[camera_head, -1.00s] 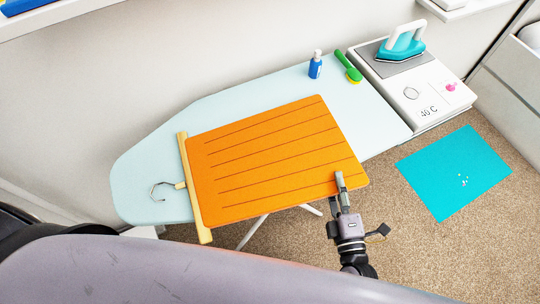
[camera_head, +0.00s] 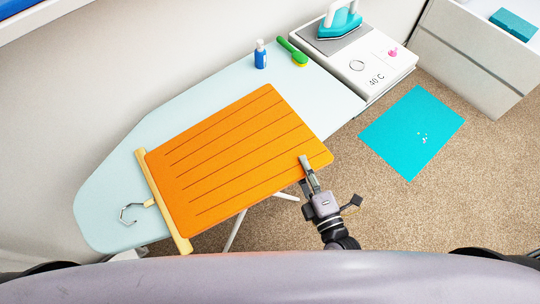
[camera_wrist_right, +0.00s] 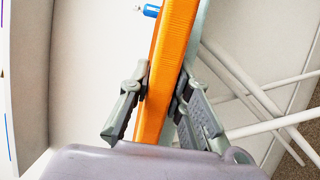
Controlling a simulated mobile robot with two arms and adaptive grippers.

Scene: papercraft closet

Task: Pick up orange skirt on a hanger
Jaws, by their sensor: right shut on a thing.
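The orange skirt (camera_head: 235,155) lies flat on the pale blue ironing board (camera_head: 120,195), with dark pleat lines running along it. Its wooden hanger bar (camera_head: 163,202) is along the left edge, with a metal hook (camera_head: 128,213) over the board. My right gripper (camera_head: 307,168) is at the skirt's lower right corner, at the end away from the hanger. In the right wrist view the skirt (camera_wrist_right: 170,70) runs between the two fingers, and the gripper (camera_wrist_right: 160,92) is shut on it. My left gripper is not in view.
A teal mat (camera_head: 412,130) lies on the carpet. White drawers (camera_head: 475,60) stand at the right.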

